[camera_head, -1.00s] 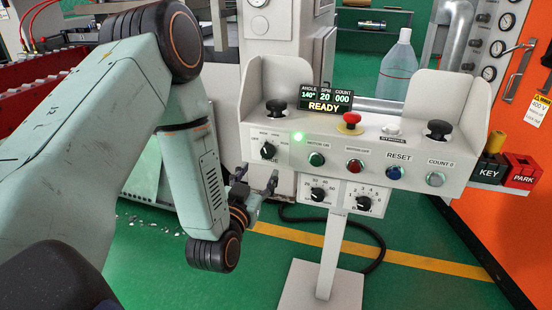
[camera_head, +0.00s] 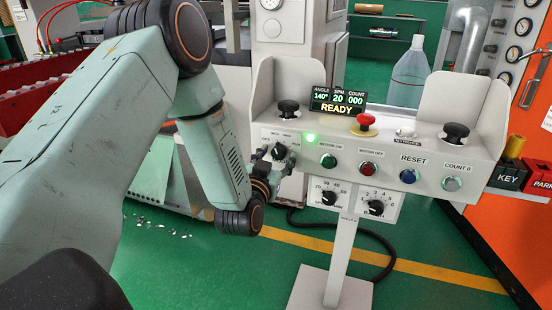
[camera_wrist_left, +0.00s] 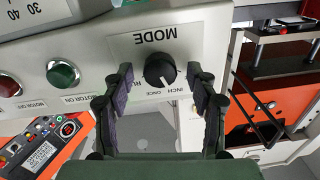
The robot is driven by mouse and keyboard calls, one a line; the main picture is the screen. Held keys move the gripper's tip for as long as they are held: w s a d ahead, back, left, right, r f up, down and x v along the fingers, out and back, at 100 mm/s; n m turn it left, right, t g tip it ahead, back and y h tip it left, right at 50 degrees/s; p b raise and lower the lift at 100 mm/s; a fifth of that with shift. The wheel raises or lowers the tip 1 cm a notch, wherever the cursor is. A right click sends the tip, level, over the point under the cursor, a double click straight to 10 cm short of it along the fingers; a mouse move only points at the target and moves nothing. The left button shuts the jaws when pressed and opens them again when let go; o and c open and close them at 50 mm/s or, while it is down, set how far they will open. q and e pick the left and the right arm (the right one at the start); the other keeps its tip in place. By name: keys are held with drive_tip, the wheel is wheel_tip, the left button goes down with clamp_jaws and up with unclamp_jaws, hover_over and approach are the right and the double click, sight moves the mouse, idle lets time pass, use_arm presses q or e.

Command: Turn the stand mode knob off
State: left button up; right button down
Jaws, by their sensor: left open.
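The stand (camera_head: 335,245) carries a white control panel (camera_head: 462,152). The black mode knob (camera_head: 279,151) is at the panel's left end, and it also shows in the left wrist view (camera_wrist_left: 158,66), under an upside-down MODE label. A pale pointer line marks its face; I cannot tell which setting it points at. My left gripper (camera_head: 273,162) is open in front of the knob. In the left wrist view its fingers (camera_wrist_left: 159,80) stand on either side of the knob, with visible gaps. My right gripper is not in view.
A green button (camera_head: 328,160) sits right of the knob, with a red button (camera_head: 368,167) beyond. A red mushroom button (camera_head: 365,121) and black palm buttons (camera_head: 288,110) top the panel. The lit display (camera_head: 337,100) reads READY. Dials (camera_head: 328,198) hang below.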

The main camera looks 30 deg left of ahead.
use_arm(q)
drive_tip(key=c, duration=1.2)
drive_tip(key=shift+o, duration=0.2)
drive_tip(key=shift+n, duration=0.4)
drive_tip(key=n, duration=0.3)
drive_tip(key=shift+p, duration=0.35)
drive_tip(key=shift+n, duration=2)
drive_tip(key=o, duration=1.2)
drive_tip(key=shift+c, duration=0.2)
